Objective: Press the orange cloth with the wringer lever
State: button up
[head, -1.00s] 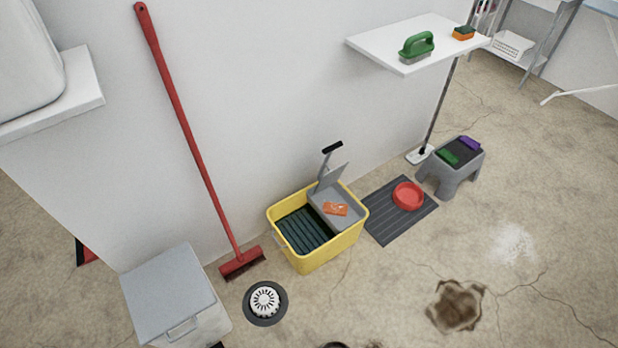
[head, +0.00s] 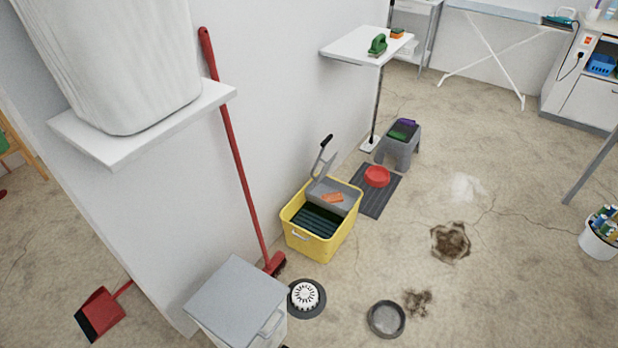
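The orange cloth (head: 333,197) lies on the grey wringer tray (head: 345,193) at the back of the yellow mop bucket (head: 322,247). The wringer lever (head: 323,157) stands raised at the wall side of the bucket, with a black grip at its top. A grey plate joined to the lever is tilted up, apart from the cloth. The front part of the bucket has a dark ribbed inside. My gripper is not in view.
A red broom (head: 235,150) leans on the wall left of the bucket. A grey mat with a red bowl (head: 377,176) lies behind right. The floor to the right is mostly open.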

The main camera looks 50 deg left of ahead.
aim_at(323, 161)
jog(key=k, duration=0.15)
jog(key=z, duration=2.2)
jog(key=k, duration=1.6)
jog(key=u, duration=3.15)
